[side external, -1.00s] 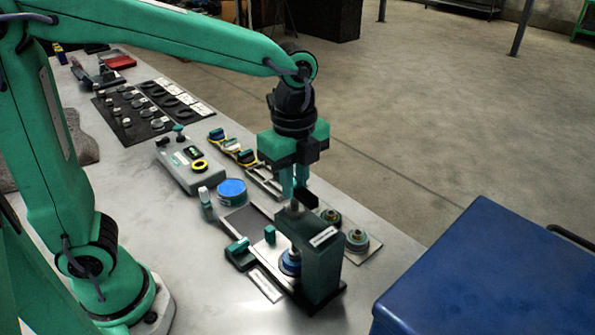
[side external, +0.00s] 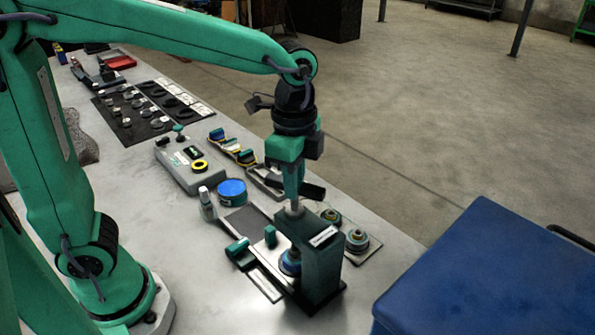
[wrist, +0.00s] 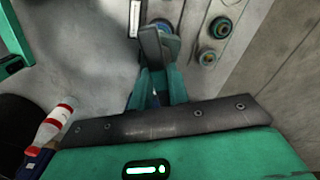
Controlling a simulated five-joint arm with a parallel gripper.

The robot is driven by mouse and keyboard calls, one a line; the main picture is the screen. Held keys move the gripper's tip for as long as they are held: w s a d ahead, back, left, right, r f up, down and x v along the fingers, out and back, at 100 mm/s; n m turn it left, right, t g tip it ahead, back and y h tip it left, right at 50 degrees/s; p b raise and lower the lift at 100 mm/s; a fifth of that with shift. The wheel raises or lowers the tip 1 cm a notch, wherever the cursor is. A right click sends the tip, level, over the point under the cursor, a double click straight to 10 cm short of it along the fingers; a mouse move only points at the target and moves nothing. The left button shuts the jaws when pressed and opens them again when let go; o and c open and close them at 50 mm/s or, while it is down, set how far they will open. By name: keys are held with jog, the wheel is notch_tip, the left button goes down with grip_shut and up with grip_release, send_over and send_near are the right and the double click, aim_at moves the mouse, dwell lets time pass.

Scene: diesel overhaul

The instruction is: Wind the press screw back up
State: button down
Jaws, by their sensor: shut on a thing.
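The press (side external: 322,262) is a dark green upright block near the front of the bench, with a white label on its top. Its grey screw head (side external: 295,210) stands at the top left of the block. My gripper (side external: 294,204) points straight down onto the screw head, with its teal fingers shut on it. In the wrist view my gripper (wrist: 155,88) shows its fingers around a grey piece (wrist: 153,46), which partly hides a round blue part. The press's lower blue round part (side external: 290,262) sits in the opening below. The screw's thread is hidden.
A blue bin (side external: 490,270) stands at the right. A grey device (side external: 186,165) sits further back.

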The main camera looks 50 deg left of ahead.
jog(key=shift+n, duration=0.3)
jog(key=shift+r+n, duration=0.2)
jog(key=shift+n, duration=2.3)
jog(key=shift+n, duration=0.3)
jog(key=shift+r+n, duration=0.1)
jog(key=shift+n, duration=2.4)
jog(key=c, duration=1.4)
grip_release()
jog(key=shift+o, duration=0.2)
